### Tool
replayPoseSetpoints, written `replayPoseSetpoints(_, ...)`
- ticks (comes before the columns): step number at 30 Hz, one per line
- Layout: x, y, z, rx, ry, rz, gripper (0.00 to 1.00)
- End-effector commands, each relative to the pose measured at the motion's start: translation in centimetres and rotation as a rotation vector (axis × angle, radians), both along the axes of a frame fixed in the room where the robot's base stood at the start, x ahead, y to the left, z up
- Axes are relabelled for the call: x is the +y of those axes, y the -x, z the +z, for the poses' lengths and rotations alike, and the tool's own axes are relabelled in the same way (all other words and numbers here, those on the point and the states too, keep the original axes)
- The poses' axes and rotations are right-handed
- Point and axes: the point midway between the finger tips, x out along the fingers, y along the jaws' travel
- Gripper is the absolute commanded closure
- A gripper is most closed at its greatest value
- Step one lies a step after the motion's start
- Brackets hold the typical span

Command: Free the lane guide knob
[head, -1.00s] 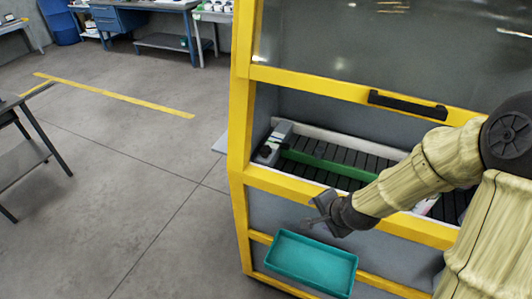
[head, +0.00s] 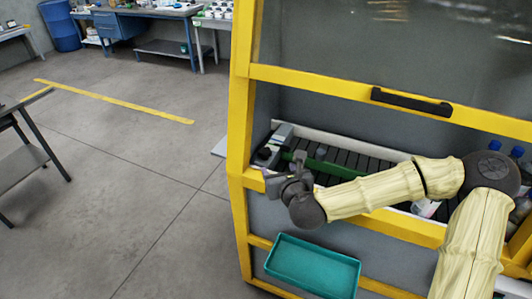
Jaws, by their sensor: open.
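The lane guide is a green bar (head: 320,165) lying along the dark roller conveyor inside the yellow-framed machine. A small black knob (head: 264,154) shows at the bar's left end, beside a grey block (head: 281,133). My gripper (head: 288,172) is open and empty at the machine's opening, just right of and in front of the knob in the picture. It covers part of the bar's left end. Whether it touches anything there I cannot tell.
A raised clear guard with a black handle (head: 411,102) hangs above the opening. The yellow front rail (head: 385,222) runs below my arm. A teal tray (head: 312,266) is fixed low in front. Blue-capped bottles (head: 517,152) stand at the right.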

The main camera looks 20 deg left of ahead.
Motion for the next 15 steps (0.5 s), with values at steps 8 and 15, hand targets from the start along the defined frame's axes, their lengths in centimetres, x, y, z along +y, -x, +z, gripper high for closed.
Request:
replayPoseSetpoints(8,0.7,-1.0,-0.4,0.000,0.001,0.003,0.38)
replayPoseSetpoints(15,2.7,-4.0,-1.9,0.001,0.002,0.001,0.38)
